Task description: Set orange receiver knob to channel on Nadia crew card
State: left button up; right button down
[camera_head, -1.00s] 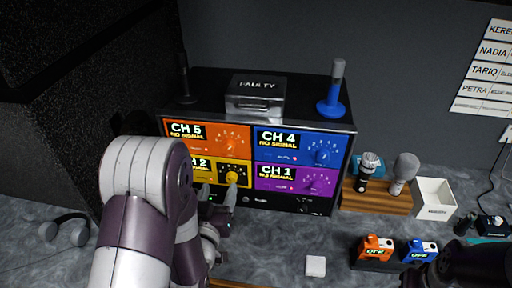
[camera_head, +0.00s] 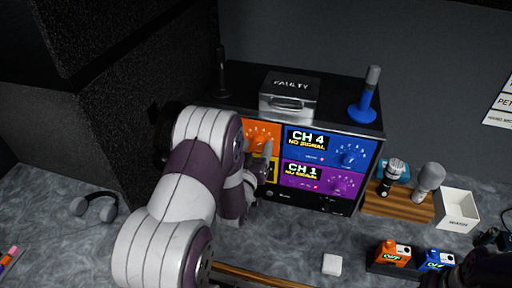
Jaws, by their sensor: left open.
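The orange receiver panel (camera_head: 272,128) is at the upper left of the receiver rack's front. My left arm hides most of it, including its channel readout. Its orange knob (camera_head: 257,141) shows just past the arm. My left gripper (camera_head: 258,156) is open, with its fingertips beside and just below the orange knob; I cannot tell whether they touch it. A dark part of my right arm or gripper (camera_head: 482,270) shows at the bottom right.
A faulty-labelled box (camera_head: 289,95) and a blue-based antenna (camera_head: 363,108) stand on top. Microphones on a wooden stand (camera_head: 398,204) and a white bin (camera_head: 458,208) are at right.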

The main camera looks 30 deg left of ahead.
pick_arm(q)
jog(key=c, duration=1)
jog(key=shift+f+m+b, duration=0.15)
jog(key=shift+m+b, duration=0.85)
jog(key=shift+m, duration=0.4)
jog(key=shift+c, duration=0.2)
jog(key=shift+m+b, duration=0.9)
jog(key=shift+m, duration=0.6)
jog(key=o, duration=1)
jog(key=shift+o, duration=0.2)
